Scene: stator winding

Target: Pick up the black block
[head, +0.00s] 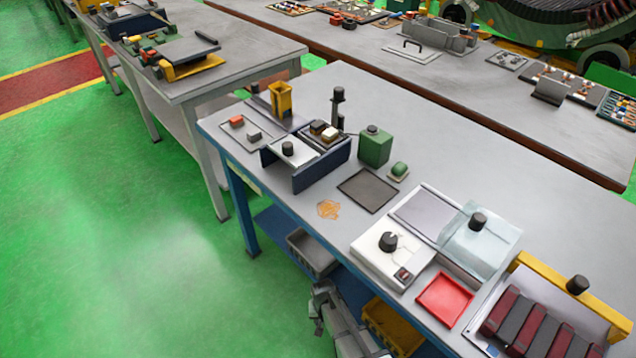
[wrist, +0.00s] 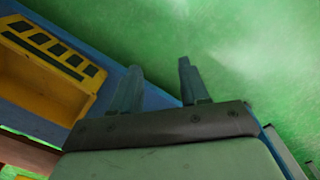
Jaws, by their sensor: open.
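No block stands out as plainly black. On the grey tray (head: 262,146) at the table's far left end, a small dark grey block (head: 254,135) lies beside a red block (head: 236,121). Another dark block (head: 317,127) sits by a cream block (head: 330,134) in the blue-sided fixture (head: 322,173); I cannot tell which is meant. My gripper (wrist: 157,82) is open and empty in the wrist view, fingers apart over the green floor. In the head view my arm shows low, below the table's front edge, far from the blocks. No block shows in the wrist view.
The blue-legged table carries a green box (head: 375,146), a dark flat tray (head: 367,190), a white device (head: 392,254), a red tray (head: 444,299) and a yellow-framed rack (head: 567,296). A yellow bin (head: 392,329) and a grey bin (head: 311,252) sit below. The table's far side is clear.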

